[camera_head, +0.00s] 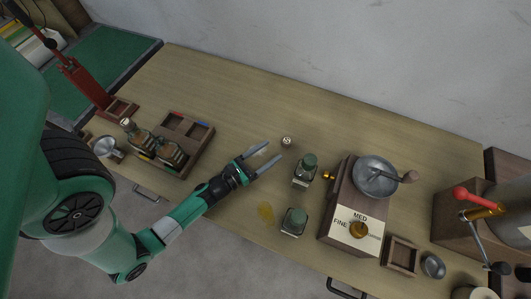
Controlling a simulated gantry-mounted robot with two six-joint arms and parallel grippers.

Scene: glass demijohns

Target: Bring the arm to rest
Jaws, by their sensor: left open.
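My left arm reaches in from the left over the wooden bench (235,92). Its gripper (273,152) is open, with nothing seen between the two grey fingers. The fingertips are close to a small round piece with a pale top (287,141), apart from it as far as I can tell. A glass demijohn with a dark green top (304,170) stands just right of the gripper. A second green-topped demijohn (293,222) stands nearer the front edge. My right gripper does not show.
A grinder box (340,204) with a metal bowl and crank stands right of the demijohns. A wooden tray (197,146) holding brown bottles (170,152) is at left. A yellowish patch (266,214) lies near the front edge. The bench's back middle is clear.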

